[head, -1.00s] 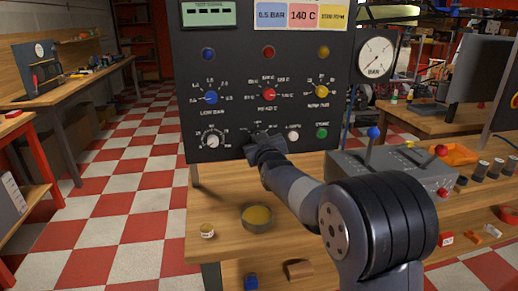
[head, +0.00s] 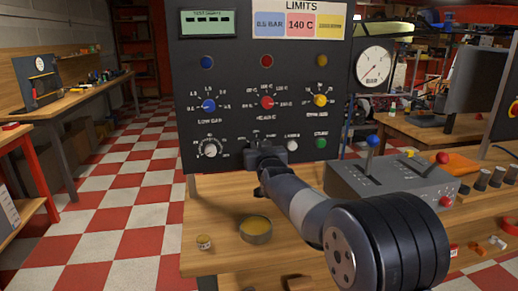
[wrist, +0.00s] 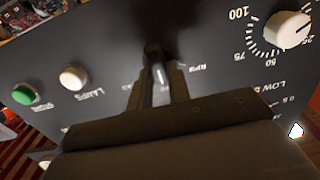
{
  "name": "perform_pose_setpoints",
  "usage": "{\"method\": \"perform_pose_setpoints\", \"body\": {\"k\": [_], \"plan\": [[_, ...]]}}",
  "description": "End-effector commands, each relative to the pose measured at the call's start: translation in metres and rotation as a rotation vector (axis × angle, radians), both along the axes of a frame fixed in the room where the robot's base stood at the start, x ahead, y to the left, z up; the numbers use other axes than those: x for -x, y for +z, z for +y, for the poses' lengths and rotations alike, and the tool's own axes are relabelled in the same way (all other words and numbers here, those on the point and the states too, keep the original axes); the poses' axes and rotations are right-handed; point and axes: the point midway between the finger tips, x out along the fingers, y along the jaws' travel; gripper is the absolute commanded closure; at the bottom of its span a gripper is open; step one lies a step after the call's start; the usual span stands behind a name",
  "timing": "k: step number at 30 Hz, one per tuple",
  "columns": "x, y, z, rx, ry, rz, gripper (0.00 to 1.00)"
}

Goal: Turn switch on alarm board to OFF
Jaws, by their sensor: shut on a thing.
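The dark alarm board (head: 235,110) stands upright on the wooden table, with blue, red and yellow knobs, a white dial and lamps. A small dark rotary switch (wrist: 158,72) sits low on the board, between the white dial (wrist: 288,33) and the white LAMPS button (wrist: 73,77). My gripper (wrist: 157,92) is shut on this switch, with a finger on either side of it. In the head view my gripper (head: 262,152) is against the board and hides the switch. A label beside the switch seems to read RPM; its pointed position cannot be read.
The green STORE button (head: 321,143) is right of the LAMPS button. A grey lever box (head: 385,180) stands on the table to the right. A round tin (head: 256,230) and a small jar (head: 204,242) lie on the table below my arm. A round BAR gauge (head: 374,67) is on the right.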

Motion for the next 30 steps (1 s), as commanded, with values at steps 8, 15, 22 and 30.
{"method": "perform_pose_setpoints", "body": {"k": [8, 15, 22, 30], "plan": [[0.000, 0.000, 0.000, 0.001, 0.000, 0.001, 0.66], [0.000, 0.000, 0.000, 0.001, 0.000, 0.000, 0.60], [0.009, 0.001, -0.002, 0.002, 0.000, -0.001, 0.60], [0.051, 0.000, -0.014, 0.001, 0.001, 0.000, 0.60]]}}
